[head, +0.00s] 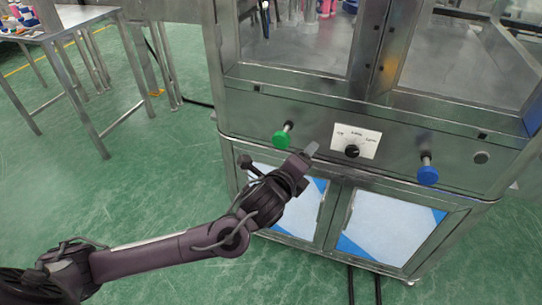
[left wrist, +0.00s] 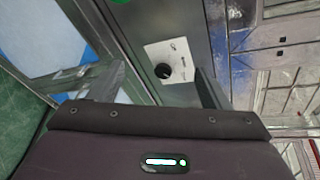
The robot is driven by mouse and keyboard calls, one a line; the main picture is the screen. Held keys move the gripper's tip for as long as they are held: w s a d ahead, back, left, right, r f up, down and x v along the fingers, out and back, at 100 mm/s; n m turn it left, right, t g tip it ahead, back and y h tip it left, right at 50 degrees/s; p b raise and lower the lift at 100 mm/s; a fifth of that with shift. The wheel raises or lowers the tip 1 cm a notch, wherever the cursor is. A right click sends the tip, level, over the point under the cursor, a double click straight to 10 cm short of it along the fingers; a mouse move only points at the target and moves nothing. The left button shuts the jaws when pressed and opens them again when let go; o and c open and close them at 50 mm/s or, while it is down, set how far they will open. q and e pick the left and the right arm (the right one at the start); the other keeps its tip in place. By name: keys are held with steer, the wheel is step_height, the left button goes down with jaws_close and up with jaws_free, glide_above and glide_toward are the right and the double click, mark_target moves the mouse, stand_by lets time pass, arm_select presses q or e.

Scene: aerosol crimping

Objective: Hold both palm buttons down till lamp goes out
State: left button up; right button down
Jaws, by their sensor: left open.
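The green palm button (head: 281,140) sticks out on its stem from the left of the machine's front panel. The blue palm button (head: 428,174) sticks out at the right. My left gripper (head: 309,152) is open, in front of the panel just right of the green button and apart from the blue one. My right gripper is not in view.
A dial plate (head: 356,141) with a black knob sits between the buttons; it also shows in the left wrist view (left wrist: 170,58). Cabinet doors (head: 384,228) are below the panel. A metal table (head: 70,22) stands far left.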

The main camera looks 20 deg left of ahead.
arm_select(q)
steer(key=m, duration=0.3)
steer(key=m+g+y, duration=0.1)
steer(key=m+y, duration=0.2)
steer(key=m, duration=0.7)
glide_toward(280, 142)
steer(key=shift+m, duration=0.3)
steer(key=x, duration=1.1)
steer(key=c, duration=1.1)
steer(key=shift+o, duration=0.2)
steer(key=shift+w, duration=0.1)
